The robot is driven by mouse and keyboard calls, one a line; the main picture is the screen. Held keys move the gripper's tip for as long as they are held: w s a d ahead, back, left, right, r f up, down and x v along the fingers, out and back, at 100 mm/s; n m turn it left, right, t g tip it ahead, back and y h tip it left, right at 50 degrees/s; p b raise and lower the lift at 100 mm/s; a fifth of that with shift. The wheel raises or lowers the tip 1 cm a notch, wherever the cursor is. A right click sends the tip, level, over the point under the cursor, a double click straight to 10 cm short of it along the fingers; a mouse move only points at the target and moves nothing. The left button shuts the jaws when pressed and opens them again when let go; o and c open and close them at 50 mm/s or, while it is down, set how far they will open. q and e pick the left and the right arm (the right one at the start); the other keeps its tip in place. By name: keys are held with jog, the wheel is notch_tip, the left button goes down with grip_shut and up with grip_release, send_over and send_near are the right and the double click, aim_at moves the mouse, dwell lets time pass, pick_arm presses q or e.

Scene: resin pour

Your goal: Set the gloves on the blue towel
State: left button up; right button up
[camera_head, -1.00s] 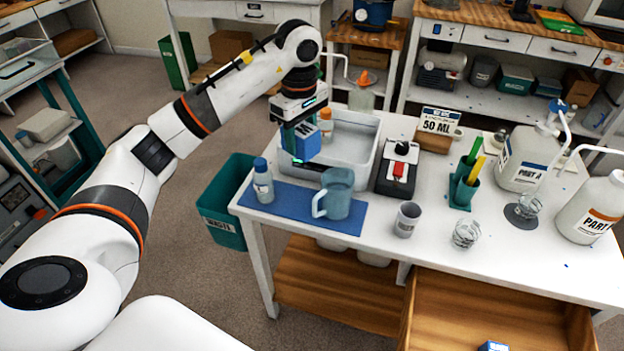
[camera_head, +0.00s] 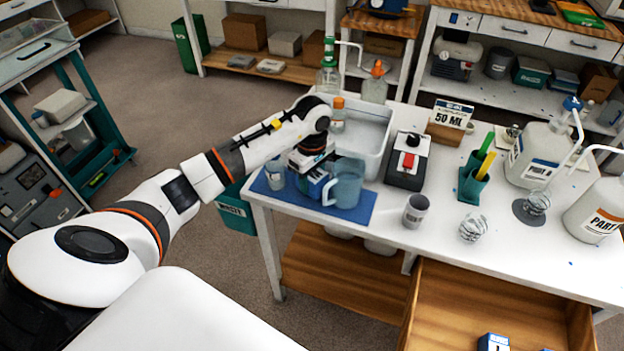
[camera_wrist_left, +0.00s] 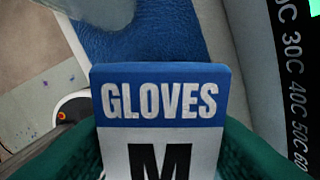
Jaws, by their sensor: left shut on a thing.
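The gloves are a blue and white box (camera_head: 311,184) marked GLOVES and M, and its label (camera_wrist_left: 160,102) fills the middle of the left wrist view. My left gripper (camera_head: 312,172) is shut on the box, with green fingers on both sides of it in the wrist view. The box is over the blue towel (camera_head: 304,208), between a small white bottle (camera_head: 274,176) and a blue-grey jug (camera_head: 347,184). I cannot tell whether its underside touches the towel. The towel also shows behind the box in the wrist view (camera_wrist_left: 160,42). My right gripper is out of view.
A white tray (camera_head: 383,160) holding an orange-capped bottle lies behind the towel. A black and white device (camera_head: 406,165) and a grey mug (camera_head: 416,211) stand to the right. An open wooden drawer (camera_head: 440,305) juts out at the front.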

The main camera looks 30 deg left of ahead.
pick_arm(q)
jog(key=shift+f, duration=0.7)
jog(key=shift+f, duration=0.15)
jog(key=o, duration=1)
jog(key=shift+r, duration=0.4)
notch_tip(320, 180, up, 12)
jog(key=shift+f+b, duration=0.2)
jog(key=shift+b, duration=0.75)
